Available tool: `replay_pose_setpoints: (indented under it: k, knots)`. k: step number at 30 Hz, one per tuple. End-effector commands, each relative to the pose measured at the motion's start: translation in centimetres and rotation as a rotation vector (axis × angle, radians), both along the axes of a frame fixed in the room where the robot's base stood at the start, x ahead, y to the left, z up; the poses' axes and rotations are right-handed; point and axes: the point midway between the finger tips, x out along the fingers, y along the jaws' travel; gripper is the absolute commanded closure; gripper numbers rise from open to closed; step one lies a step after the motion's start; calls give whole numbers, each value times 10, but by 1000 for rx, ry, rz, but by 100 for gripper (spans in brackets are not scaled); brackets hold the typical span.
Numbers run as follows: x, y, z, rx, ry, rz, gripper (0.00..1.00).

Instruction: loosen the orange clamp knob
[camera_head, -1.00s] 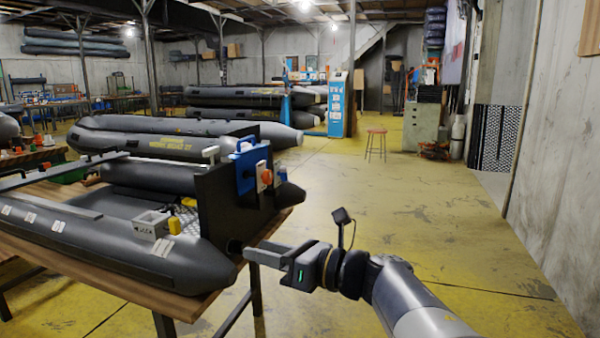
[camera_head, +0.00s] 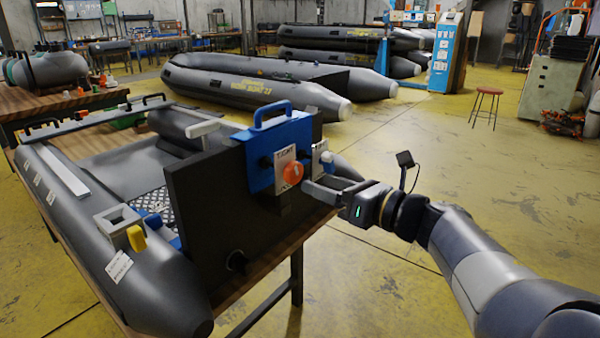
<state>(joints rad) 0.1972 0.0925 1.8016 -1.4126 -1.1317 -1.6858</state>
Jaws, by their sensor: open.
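The orange clamp knob (camera_head: 293,172) is round and sits on the face of a blue clamp bracket (camera_head: 262,174) with a blue handle on top. The bracket hangs over the black transom board (camera_head: 213,200) of a grey inflatable boat on a wooden table. A white label on the bracket above the knob seems to read "TIGHT". My gripper (camera_head: 312,188) is open and empty, its fingers pointing left toward the knob from the right. The fingertips appear very near the knob; I cannot tell whether they touch it.
The boat (camera_head: 150,285) has a grey box with a yellow part (camera_head: 136,238) on its near tube. A white label or part (camera_head: 320,155) sits right of the knob. Other boats (camera_head: 262,88) lie behind. A red stool (camera_head: 487,93) stands on open yellow floor at right.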

Motion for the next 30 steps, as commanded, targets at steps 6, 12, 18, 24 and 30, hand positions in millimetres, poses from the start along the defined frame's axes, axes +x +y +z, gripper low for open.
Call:
replay_pose_setpoints:
  k: [6, 12, 18, 24, 30]
  knots:
    - [27, 37, 2, 0, 2, 7, 42]
    - [42, 54, 7, 33, 48, 0, 42]
    - [42, 53, 7, 123, 161, 0, 42]
    - [42, 53, 7, 207, 271, -1, 42]
    - [42, 53, 7, 290, 376, -1, 42]
